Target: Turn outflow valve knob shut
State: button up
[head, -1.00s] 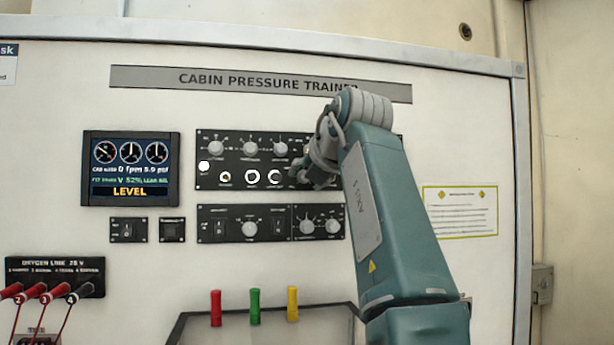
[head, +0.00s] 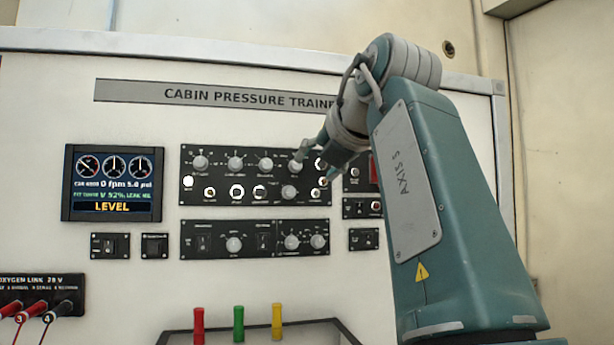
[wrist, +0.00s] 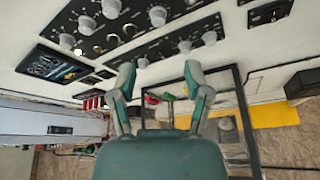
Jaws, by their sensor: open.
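The upper control panel (head: 255,174) carries a row of grey knobs and a lower row of round switches. One larger knob (head: 291,192) sits in the lower row at right; a top-row knob (head: 296,166) is above it. Labels are too small to tell which knob is the outflow valve. My gripper (head: 314,164) is in front of the panel's right end, covering part of it. In the wrist view my gripper (wrist: 160,82) is open, with nothing between its fingers. Panel knobs (wrist: 157,15) show beyond the fingertips, and I cannot tell whether any finger touches one.
A lower panel (head: 255,239) with several knobs lies below. A display (head: 113,183) reading LEVEL is at left. Red, green (head: 238,323) and yellow handles stand near a dark-edged tray below. The wall between panel and handles is clear.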

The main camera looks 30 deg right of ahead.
jog(key=shift+s, duration=0.25)
jog(key=shift+a+r, duration=0.1)
